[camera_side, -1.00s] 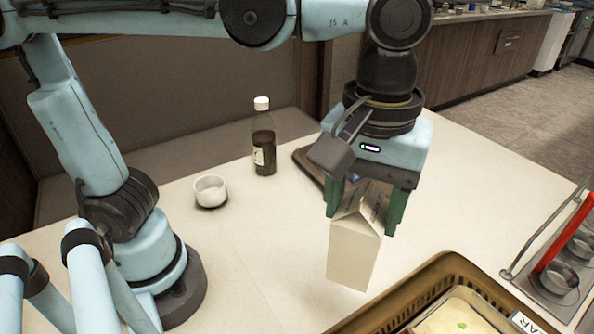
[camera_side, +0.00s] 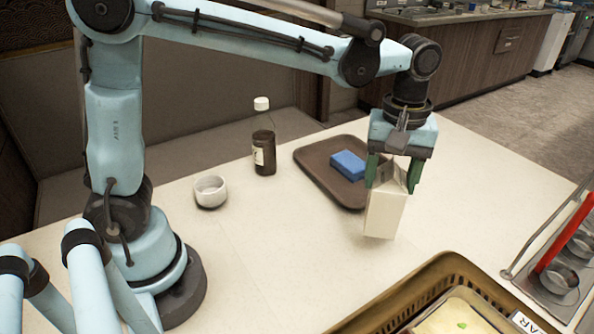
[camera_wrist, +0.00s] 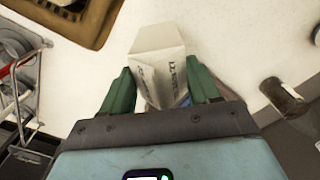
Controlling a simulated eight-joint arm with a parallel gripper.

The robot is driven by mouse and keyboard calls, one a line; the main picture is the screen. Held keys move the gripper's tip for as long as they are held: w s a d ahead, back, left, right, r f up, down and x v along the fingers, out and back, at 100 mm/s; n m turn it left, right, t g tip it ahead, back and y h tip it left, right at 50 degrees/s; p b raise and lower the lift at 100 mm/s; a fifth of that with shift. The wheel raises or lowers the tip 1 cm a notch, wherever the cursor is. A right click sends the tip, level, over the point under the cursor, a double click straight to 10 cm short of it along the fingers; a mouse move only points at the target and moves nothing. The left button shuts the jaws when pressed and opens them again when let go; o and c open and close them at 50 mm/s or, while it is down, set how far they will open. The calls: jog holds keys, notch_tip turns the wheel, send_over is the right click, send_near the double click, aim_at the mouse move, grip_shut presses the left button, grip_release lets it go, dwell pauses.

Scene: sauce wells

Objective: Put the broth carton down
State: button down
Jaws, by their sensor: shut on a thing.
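The broth carton (camera_side: 384,212) is a white gable-topped box. My gripper (camera_side: 394,180) is shut on its top, with one green finger on each side. The carton hangs slightly tilted in front of the brown tray's right part. I cannot tell whether its base touches the table. In the wrist view the carton (camera_wrist: 158,62) lies between the green fingers (camera_wrist: 162,92), with printing on its gable.
A brown tray (camera_side: 318,158) holding a blue block (camera_side: 348,165) is just behind the carton. A dark bottle (camera_side: 264,150) and a white cup (camera_side: 210,191) stand to the left. A brown-rimmed bin (camera_side: 445,268) is at the front. The table's middle is clear.

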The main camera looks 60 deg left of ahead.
jog(key=shift+w+a+f, duration=0.65)
jog(key=shift+f, duration=2)
jog(key=shift+c, duration=1.2)
grip_release()
